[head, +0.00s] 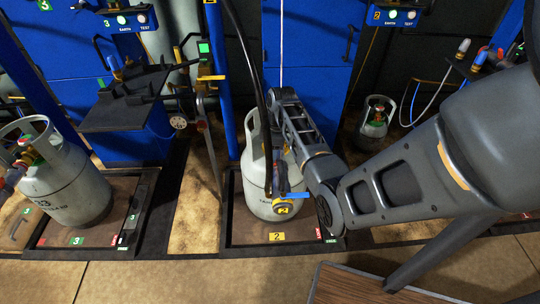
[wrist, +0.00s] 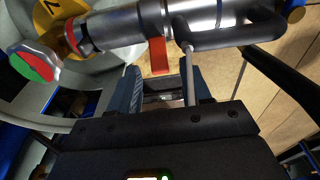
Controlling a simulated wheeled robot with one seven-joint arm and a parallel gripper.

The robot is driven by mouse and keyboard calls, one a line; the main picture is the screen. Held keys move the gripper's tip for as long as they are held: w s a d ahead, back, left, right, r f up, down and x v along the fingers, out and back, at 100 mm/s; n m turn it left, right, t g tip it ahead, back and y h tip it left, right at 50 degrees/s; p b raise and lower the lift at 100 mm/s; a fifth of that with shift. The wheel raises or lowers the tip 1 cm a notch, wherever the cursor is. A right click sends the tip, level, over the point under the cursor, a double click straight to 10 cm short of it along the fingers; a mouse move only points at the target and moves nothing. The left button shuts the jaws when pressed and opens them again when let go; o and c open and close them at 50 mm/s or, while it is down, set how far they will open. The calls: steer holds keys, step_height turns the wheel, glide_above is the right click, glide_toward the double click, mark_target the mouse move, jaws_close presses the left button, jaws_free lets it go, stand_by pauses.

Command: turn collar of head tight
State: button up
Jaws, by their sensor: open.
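The grey gas cylinder (head: 256,165) stands upright on scale 2 in the head view. A filling head with blue and yellow parts (head: 286,205) shows in front of it, by a hanging black hose. In the wrist view the head (wrist: 125,30) is a silver metal body across the top, with a dark looped handle (wrist: 235,35) and a red tab (wrist: 159,56). I cannot tell surely which ring is the collar. My gripper (wrist: 167,90) is open just below the head, its blue-sided fingers apart with nothing clearly held between them. My arm hides part of the cylinder in the head view.
Another grey cylinder (head: 65,185) stands on scale 3 at the left. A dark shelf (head: 125,112) juts from the blue cabinet. A small cylinder (head: 374,125) stands behind my arm. A wooden top (head: 350,288) is at the bottom; bare floor (head: 150,280) lies in front of the scales.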

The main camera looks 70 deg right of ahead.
steer(key=shift+s+d+r, duration=0.1)
steer(key=shift+s+r, duration=0.05)
steer(key=shift+r, duration=1)
steer(key=shift+s+r, duration=0.15)
steer(key=shift+r, duration=0.95)
steer(key=shift+c, duration=0.3)
